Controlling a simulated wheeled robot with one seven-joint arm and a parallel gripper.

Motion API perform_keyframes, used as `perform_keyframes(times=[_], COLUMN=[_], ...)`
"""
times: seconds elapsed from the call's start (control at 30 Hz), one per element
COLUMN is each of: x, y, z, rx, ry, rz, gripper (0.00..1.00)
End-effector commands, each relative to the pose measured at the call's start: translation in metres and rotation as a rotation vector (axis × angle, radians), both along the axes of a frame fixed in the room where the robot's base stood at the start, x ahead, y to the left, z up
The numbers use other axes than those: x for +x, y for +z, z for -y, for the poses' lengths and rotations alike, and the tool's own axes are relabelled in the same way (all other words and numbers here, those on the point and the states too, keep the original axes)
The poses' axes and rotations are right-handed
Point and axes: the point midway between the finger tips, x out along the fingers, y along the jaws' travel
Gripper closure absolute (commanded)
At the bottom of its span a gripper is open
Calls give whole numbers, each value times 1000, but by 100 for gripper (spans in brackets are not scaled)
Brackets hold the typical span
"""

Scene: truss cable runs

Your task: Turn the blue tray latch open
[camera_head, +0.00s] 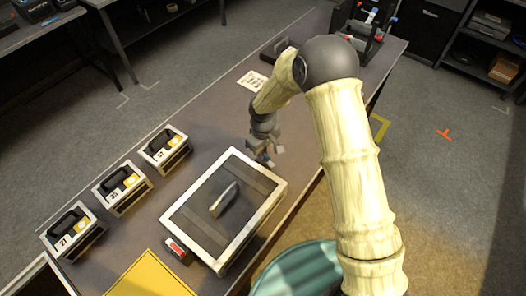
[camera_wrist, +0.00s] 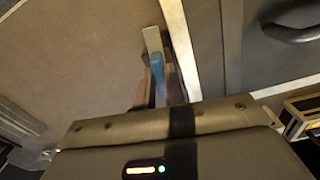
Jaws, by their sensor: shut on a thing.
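The blue tray latch (camera_wrist: 158,68) shows in the wrist view between my fingers, with a pale grey piece (camera_wrist: 152,39) at its far end. It lies beside the pale rim (camera_wrist: 180,42) of the tray. My gripper (camera_wrist: 162,92) is shut on the blue latch. In the head view my gripper (camera_head: 270,153) is low at the far right corner of the grey tray (camera_head: 228,195), and only a speck of blue shows there. The fingers hide part of the latch.
Three numbered cases (camera_head: 120,187) line the bench's left side. A red and white block (camera_head: 176,248) and a yellow panel (camera_head: 150,277) lie near the tray. A rack (camera_head: 368,22) stands at the bench's far end.

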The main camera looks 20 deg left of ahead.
Motion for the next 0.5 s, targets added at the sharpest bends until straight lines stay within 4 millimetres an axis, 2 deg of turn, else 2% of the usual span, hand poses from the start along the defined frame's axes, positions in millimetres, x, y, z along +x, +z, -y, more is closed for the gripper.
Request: perform_keyframes(times=[0.2, 0.5], x=[2, 2], y=[2, 2], z=[-1, -2], rx=[5, 5], ry=[104, 148], rz=[6, 6], gripper=[100, 100])
